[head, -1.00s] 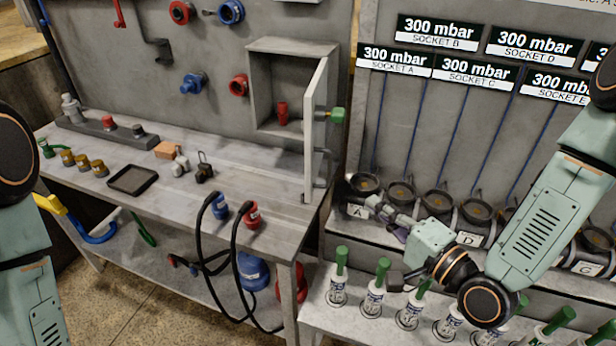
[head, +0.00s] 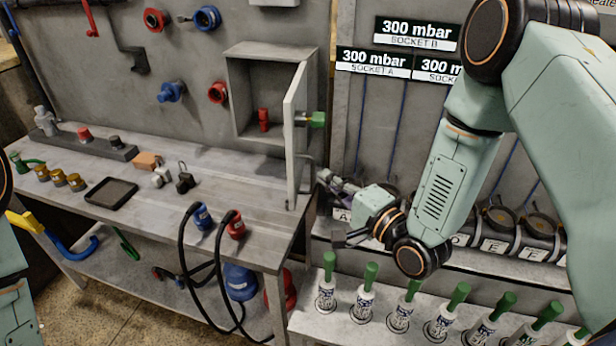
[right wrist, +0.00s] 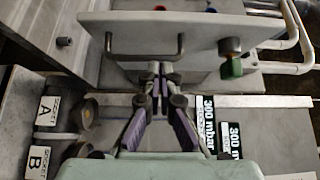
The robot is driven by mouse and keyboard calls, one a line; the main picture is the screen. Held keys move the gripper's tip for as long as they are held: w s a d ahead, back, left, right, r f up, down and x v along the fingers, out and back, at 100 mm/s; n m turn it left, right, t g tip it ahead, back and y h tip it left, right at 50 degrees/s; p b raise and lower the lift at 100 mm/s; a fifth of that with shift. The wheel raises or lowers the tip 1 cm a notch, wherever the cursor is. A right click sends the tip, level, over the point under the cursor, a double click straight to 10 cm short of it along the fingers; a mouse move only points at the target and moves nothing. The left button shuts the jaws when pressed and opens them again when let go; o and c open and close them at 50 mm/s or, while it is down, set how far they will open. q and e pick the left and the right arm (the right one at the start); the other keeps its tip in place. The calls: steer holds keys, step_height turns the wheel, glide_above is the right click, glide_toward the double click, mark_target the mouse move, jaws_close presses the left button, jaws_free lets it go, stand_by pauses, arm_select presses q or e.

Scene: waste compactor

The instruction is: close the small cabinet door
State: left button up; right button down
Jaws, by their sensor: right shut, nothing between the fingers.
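The small wall cabinet (head: 243,88) is in the upper middle of the head view. Its pale door (head: 294,140) stands wide open, swung out from the cabinet's right side. The door also shows at the top of the right wrist view (right wrist: 195,27). It carries a bar handle (right wrist: 145,52) and a green knob (head: 317,119). My right gripper (head: 323,177) is to the right of the door, near its lower part. In the right wrist view its fingertips (right wrist: 156,68) are together, empty, close to the handle; contact cannot be told. My left gripper is out of view.
A red object (head: 264,120) stands inside the cabinet. The workbench (head: 150,215) below holds a black tray (head: 111,191) and small parts. Several green-topped bottles (head: 365,300) stand below my right arm. Black sockets (head: 500,225) line the right shelf.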

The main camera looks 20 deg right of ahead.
mark_target(295, 169)
steer(key=shift+w+a, duration=0.45)
steer(key=shift+a, duration=0.05)
steer(key=shift+w+a+r+p, duration=0.1)
steer(key=shift+a+r+p, duration=0.05)
steer(key=shift+a, duration=0.55)
steer(key=shift+w+a+r+p, duration=0.1)
steer(key=shift+a+p, duration=0.05)
steer(key=shift+a, duration=0.55)
steer(key=shift+w+a, duration=0.15)
steer(key=shift+w+f, duration=0.2)
steer(key=shift+w, duration=0.05)
steer(key=shift+s+r, duration=0.2)
steer(key=shift+s, duration=0.1)
steer(key=shift+w+a+f, duration=0.1)
steer(key=shift+w, duration=0.05)
